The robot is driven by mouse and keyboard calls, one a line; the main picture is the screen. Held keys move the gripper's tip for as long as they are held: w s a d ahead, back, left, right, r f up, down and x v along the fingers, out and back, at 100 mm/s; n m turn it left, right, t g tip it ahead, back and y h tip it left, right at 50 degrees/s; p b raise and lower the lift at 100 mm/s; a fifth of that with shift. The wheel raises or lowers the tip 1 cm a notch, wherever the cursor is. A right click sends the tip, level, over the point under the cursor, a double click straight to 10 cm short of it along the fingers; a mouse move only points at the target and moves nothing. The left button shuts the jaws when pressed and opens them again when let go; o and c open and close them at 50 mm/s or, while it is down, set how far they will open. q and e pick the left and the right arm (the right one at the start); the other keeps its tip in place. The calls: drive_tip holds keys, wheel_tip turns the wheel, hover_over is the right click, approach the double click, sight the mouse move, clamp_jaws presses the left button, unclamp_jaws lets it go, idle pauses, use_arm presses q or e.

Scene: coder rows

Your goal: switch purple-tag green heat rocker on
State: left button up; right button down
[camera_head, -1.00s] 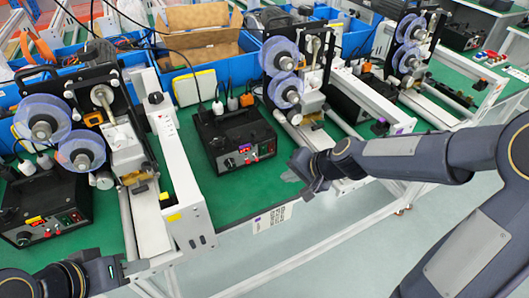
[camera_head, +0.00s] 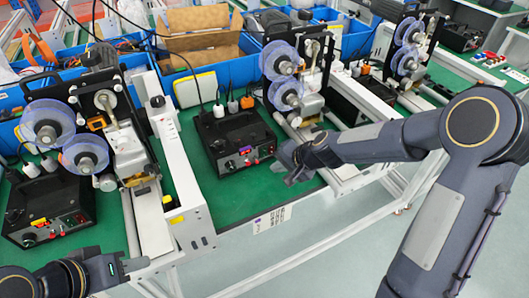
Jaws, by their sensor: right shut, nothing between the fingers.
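The middle black control box (camera_head: 228,132) sits on the green table top, its front panel facing me. A small purple tag (camera_head: 245,149) shows on that panel, beside small red and light-coloured controls. The green heat rocker is too small to single out, and its position cannot be read. My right gripper (camera_head: 289,179) is shut and empty, just to the right of and in front of the panel, apart from it as far as I can see. My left gripper (camera_head: 136,266) is low at the left, in front of the table edge; its jaw state is unclear.
Another black control box (camera_head: 45,212) with a yellow tag stands at the left. Machines with clear blue reels (camera_head: 84,155) flank the middle box. A white rail (camera_head: 181,180) stands left of it. Blue bins (camera_head: 225,73) line the back. Green table top in front of the box is clear.

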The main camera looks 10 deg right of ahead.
sight(261, 161)
drive_tip(key=shift+w+a+f, duration=0.1)
drive_tip(key=shift+w+a, duration=0.1)
drive_tip(key=shift+w, duration=0.35)
drive_tip(key=shift+w+a+f, duration=0.1)
drive_tip(key=shift+w+a, duration=0.1)
drive_tip(key=shift+w, duration=0.4)
drive_tip(key=shift+w+a+f, duration=0.1)
drive_tip(key=shift+w+a, duration=0.1)
drive_tip(key=shift+w, duration=0.35)
idle(0.8)
drive_tip(key=shift+w+a+p, duration=0.1)
drive_tip(key=shift+w+p, duration=0.2)
drive_tip(key=shift+w, duration=0.05)
drive_tip(key=shift+w+a+f, duration=0.1)
drive_tip(key=shift+w, duration=0.25)
idle(0.5)
drive_tip(key=shift+s, duration=0.1)
drive_tip(key=shift+s+d+b, duration=0.2)
drive_tip(key=shift+s+b, duration=0.15)
drive_tip(key=shift+s, duration=0.3)
